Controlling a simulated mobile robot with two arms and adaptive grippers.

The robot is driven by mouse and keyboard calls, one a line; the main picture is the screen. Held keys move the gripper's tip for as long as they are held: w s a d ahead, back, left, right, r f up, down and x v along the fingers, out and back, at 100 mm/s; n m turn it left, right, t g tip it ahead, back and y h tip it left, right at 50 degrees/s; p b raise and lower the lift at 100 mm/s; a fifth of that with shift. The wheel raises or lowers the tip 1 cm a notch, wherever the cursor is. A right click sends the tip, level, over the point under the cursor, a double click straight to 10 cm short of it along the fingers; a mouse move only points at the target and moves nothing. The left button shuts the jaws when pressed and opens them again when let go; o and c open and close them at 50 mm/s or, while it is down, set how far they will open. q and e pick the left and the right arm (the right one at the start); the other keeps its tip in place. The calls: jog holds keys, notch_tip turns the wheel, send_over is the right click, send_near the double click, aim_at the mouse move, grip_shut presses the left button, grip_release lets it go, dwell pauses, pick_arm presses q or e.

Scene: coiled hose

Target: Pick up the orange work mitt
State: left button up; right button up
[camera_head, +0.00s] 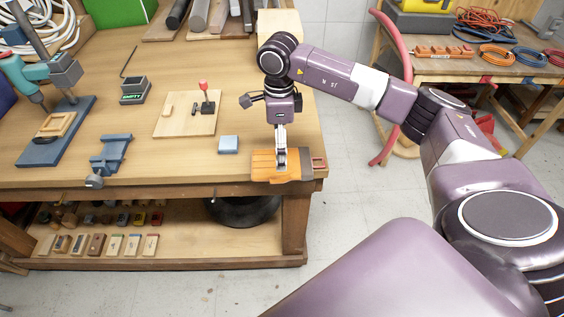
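The orange work mitt (263,165) lies flat at the front right corner of the wooden workbench (185,165). A dark grey part shows at its right end. My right gripper (281,164) points straight down at the middle of the mitt, its fingertips at or just over the top of it. The fingers look narrow and hide a strip of the mitt. I cannot tell whether they are open, shut or pinching the fabric. My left gripper is not in view.
Left of the mitt are a light blue block (228,145), a board with a red-knobbed lever (205,96) and a blue-grey vise (111,153). A second bench (490,70) with coiled cables stands at the back right. Floor is open right of the workbench.

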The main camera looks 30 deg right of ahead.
aim_at(288, 164)
notch_tip(288, 164, down, 5)
jog(key=p, duration=0.2)
jog(key=shift+d+f+p, duration=0.1)
jog(key=shift+p, duration=0.25)
jog(key=shift+w+f, duration=0.1)
jog(key=shift+f, duration=0.2)
jog(key=c, duration=1.2)
jog(key=shift+r, duration=0.15)
jog(key=shift+c, duration=0.2)
